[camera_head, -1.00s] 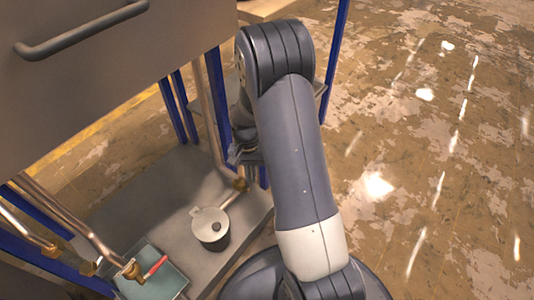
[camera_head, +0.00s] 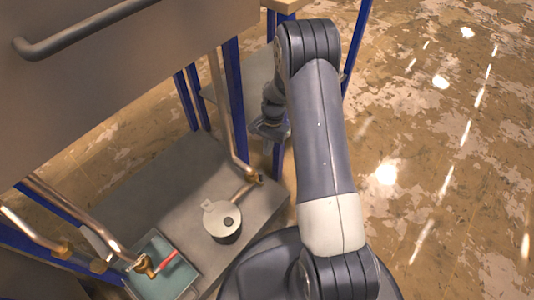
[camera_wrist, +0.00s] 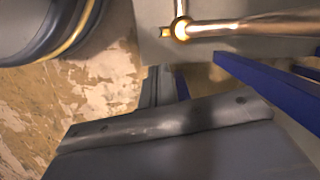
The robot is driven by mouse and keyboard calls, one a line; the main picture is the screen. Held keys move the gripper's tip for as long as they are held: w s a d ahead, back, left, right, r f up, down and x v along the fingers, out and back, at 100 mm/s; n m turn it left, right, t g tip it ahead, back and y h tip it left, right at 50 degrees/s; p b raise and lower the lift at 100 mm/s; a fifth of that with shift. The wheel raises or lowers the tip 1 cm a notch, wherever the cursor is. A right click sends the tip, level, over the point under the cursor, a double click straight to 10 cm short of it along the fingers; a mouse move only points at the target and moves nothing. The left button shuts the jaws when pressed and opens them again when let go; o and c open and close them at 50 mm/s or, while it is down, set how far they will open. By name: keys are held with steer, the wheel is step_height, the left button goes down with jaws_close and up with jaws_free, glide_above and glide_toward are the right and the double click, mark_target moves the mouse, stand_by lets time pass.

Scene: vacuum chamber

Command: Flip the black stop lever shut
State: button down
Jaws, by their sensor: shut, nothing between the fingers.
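I cannot make out a black stop lever in either view. A copper pipe with a brass fitting (camera_head: 258,179) comes down at the platform's back right corner. A brass fitting on a copper pipe (camera_wrist: 181,29) also shows at the top of the wrist view. At lower left in the head view, a brass valve with a red lever (camera_head: 166,260) sits over a teal tray (camera_head: 190,291). My gripper (camera_head: 268,130) hangs beyond the platform's back right corner, partly hidden by my arm. In the wrist view my gripper's fingers (camera_wrist: 157,88) are shut and empty, apart from the fitting.
A grey metal housing with a bar handle (camera_head: 85,28) fills the upper left. A lidded round pot (camera_head: 222,220) stands on the grey platform (camera_head: 160,200). Blue posts (camera_head: 234,95) rise near my gripper. Worn brown floor (camera_head: 450,150) lies open to the right.

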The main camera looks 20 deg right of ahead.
mark_target(261, 176)
steer(key=b+x, duration=0.3)
steer(key=x, duration=0.5)
steer(key=shift+f, duration=0.2)
steer(key=shift+s+a, duration=0.1)
steer(key=shift+a, duration=0.05)
steer(key=shift+s+a+r+h, duration=0.1)
steer(key=shift+s+r+h, duration=0.05)
steer(key=shift+h, duration=0.15)
